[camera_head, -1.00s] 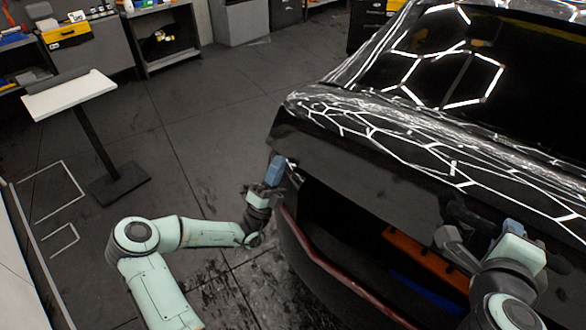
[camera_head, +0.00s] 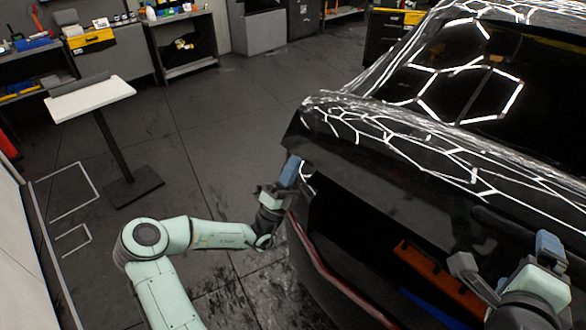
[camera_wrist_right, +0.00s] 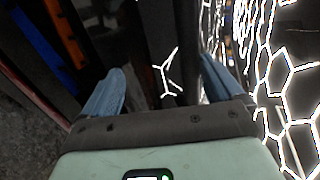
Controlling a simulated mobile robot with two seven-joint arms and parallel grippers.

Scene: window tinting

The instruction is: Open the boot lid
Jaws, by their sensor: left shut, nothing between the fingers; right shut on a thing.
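The boot lid (camera_head: 400,190) of the black car is partly raised, with a dark gap under its lower edge. My right gripper (camera_head: 507,257) is at the lid's lower edge on the right. In the right wrist view, its blue fingers (camera_wrist_right: 160,80) stand apart on both sides of dark lid trim, shut on it; the exact contact is hard to see. My left gripper (camera_head: 289,172) is shut and empty, its blue fingertips close to the lid's lower left corner. I cannot tell whether they touch it.
Inside the boot lie an orange item (camera_head: 440,280) and a blue item (camera_head: 430,304). The rear bumper edge (camera_head: 330,270) runs below the opening. A white-topped stand (camera_head: 92,98) is at left. Benches line the back wall. The floor (camera_head: 230,120) between is clear.

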